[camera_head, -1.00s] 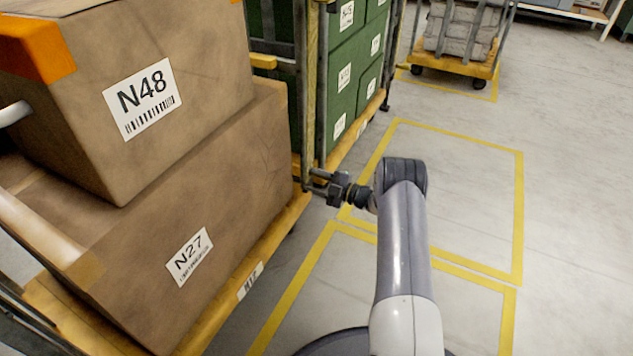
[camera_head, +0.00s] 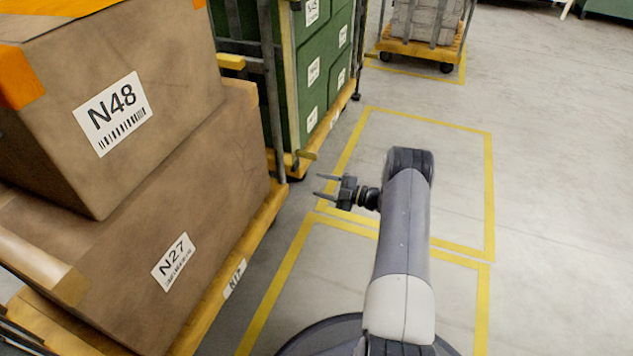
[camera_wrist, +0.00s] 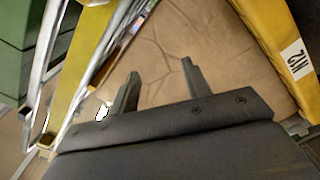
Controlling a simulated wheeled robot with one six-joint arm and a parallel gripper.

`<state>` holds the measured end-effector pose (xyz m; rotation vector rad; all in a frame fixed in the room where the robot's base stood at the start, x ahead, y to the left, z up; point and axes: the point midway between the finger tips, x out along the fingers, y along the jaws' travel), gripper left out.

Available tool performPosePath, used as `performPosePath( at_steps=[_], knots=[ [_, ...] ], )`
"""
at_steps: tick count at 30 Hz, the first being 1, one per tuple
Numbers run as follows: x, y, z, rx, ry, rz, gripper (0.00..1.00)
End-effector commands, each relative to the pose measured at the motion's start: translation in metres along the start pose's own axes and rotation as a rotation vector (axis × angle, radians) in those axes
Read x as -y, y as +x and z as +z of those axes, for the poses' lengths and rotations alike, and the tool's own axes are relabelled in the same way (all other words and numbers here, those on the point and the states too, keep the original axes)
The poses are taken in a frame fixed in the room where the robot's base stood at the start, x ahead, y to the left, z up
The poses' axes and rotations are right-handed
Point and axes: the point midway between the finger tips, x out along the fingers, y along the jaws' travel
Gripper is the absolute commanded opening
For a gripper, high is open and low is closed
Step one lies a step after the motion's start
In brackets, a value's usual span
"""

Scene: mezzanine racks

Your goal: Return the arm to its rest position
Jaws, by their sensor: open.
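My gripper (camera_head: 321,185) is at the end of my arm, to the left of the arm's elbow in the head view, its fingers pointing left. The two fingers are apart with nothing between them. It hangs over the floor gap between the carts, right of the brown boxes. In the wrist view the gripper (camera_wrist: 160,82) shows two spread fingers, with a brown box surface and a yellow cart edge beyond them.
A brown box N48 (camera_head: 160,70) sits on box N27 (camera_head: 215,215) on a yellow cart (camera_head: 222,305) at left. A cart of green boxes (camera_head: 325,70) stands behind. A grey load on a yellow trolley (camera_head: 420,50) is at the back. Marked floor at right is clear.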

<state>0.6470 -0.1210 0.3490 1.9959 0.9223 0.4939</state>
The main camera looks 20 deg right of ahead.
Motion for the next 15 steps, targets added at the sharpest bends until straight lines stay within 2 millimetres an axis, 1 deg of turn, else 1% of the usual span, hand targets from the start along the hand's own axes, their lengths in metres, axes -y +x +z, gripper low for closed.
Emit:
performPosePath(
  at_steps=[7, 10, 13, 15],
  knots=[
    [0.0, 0.0, 0.0, 0.0, 0.0, 0.0, 0.46],
    [0.001, 0.003, 0.001, 0.0, 0.0, 0.0, 0.46],
    [0.001, 0.013, 0.001, -0.001, -0.001, -0.001, 0.46],
    [0.002, 0.023, 0.001, -0.002, -0.002, -0.002, 0.46]
  ],
)
